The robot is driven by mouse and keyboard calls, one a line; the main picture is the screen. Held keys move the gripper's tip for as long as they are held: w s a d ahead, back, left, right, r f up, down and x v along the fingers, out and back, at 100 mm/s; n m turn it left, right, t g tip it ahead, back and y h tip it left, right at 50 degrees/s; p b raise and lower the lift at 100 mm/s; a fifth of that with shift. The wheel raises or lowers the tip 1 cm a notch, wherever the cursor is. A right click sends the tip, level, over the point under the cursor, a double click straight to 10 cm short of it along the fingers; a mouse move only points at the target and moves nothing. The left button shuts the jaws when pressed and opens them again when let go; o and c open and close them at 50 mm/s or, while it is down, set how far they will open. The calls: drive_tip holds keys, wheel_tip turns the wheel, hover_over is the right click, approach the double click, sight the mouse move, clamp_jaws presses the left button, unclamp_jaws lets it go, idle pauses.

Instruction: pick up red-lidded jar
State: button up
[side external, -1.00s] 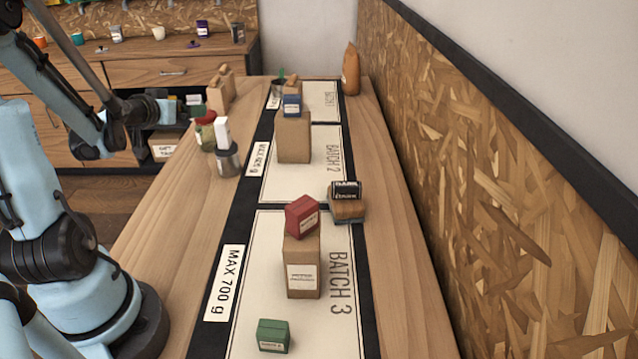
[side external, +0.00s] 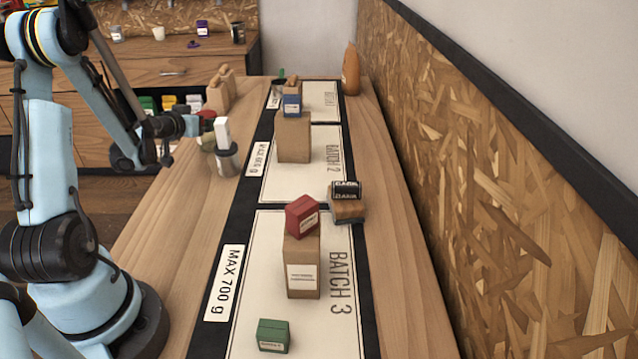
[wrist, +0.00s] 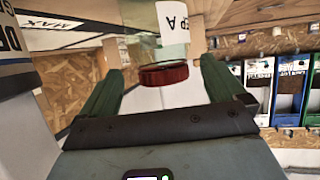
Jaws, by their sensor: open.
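The red-lidded jar stands on the wooden counter left of the batch strip. In the wrist view the red lid (wrist: 163,74) and the pale green glass body with a white label (wrist: 172,22) appear upside down. My gripper (wrist: 160,68) is open, with one green finger on each side of the lid in that view. In the side view my gripper (side external: 190,125) is at the jar's left, near lid height. Contact cannot be told.
On the batch strip (side external: 250,215) are a tan box with a red box on top (side external: 302,216), a green box (side external: 273,335) and other stacks. The near left counter is clear.

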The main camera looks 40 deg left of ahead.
drive_tip(key=shift+r+x, duration=0.1)
drive_tip(key=shift+x, duration=1.2)
drive_tip(key=shift+r+x, duration=0.15)
drive_tip(key=shift+x, duration=1.15)
drive_tip(key=shift+a, duration=0.15)
drive_tip(key=c, duration=1.2)
drive_tip(key=shift+o, duration=0.2)
